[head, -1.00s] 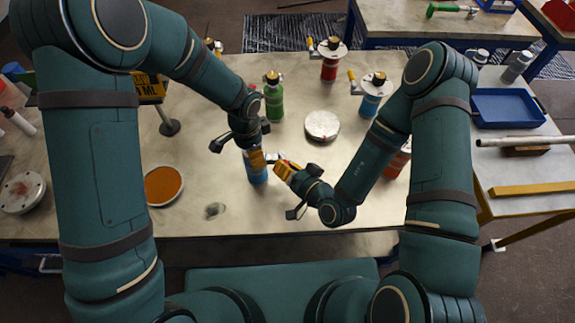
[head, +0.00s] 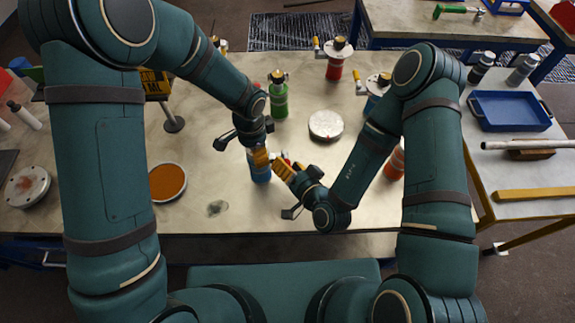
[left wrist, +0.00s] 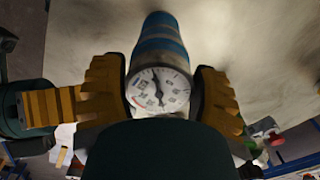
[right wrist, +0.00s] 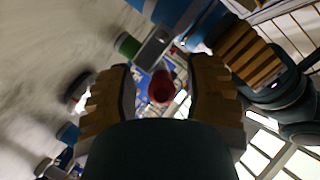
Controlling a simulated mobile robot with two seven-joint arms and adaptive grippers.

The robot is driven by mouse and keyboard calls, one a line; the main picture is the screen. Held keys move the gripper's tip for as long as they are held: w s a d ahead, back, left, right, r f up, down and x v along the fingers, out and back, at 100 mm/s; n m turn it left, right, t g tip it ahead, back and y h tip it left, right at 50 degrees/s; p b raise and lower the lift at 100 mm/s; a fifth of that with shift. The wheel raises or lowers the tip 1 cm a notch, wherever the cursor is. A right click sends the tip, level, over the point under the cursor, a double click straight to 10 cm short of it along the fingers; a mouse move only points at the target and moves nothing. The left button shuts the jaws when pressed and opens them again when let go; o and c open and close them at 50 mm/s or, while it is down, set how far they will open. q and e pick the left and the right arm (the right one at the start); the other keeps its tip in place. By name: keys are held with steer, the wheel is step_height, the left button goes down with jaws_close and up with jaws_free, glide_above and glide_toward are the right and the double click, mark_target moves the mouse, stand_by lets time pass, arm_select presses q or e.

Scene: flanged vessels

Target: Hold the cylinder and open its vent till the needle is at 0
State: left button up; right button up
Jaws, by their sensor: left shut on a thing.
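The blue cylinder (head: 260,172) stands at the front middle of the bench, partly hidden by my grippers. My left gripper (head: 258,156) is shut on it near the top. In the left wrist view the cylinder (left wrist: 160,38) lies between the fingers, with a round white gauge (left wrist: 158,91) facing the camera. The gauge's dark needle points up and slightly left; its figures are too small to read. My right gripper (head: 283,168) is just right of the cylinder. In the right wrist view its fingers are apart around a red knob (right wrist: 160,87), with gaps on both sides.
A green cylinder (head: 279,100), a red one (head: 334,68) and an orange one (head: 395,163) stand on the bench. A white flanged disc (head: 325,125) lies behind my right gripper. An orange-topped dish (head: 167,182) is to the left. A blue tray (head: 510,112) sits on the right-hand table.

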steer(key=shift+y, duration=0.3)
steer(key=n+g+y, duration=0.2)
steer(key=d+n+g+y, duration=0.1)
steer(key=n+g+y, duration=0.3)
steer(key=n+g, duration=0.1)
steer(key=shift+w+d+f, duration=0.1)
steer(key=shift+w+d, duration=0.05)
steer(key=shift+d, duration=0.1)
steer(key=w+d+r+n+g, duration=0.1)
steer(key=w+d+n+g, duration=0.2)
steer(key=d+n+g, duration=0.1)
steer(key=w+d+r+n+g, duration=0.2)
steer(key=d+g, duration=0.4)
steer(key=d, duration=0.3)
steer(key=shift+w+r+n, duration=0.15)
steer(key=shift+w+n, duration=0.5)
steer(key=shift+n, duration=0.45)
stand_by(0.4)
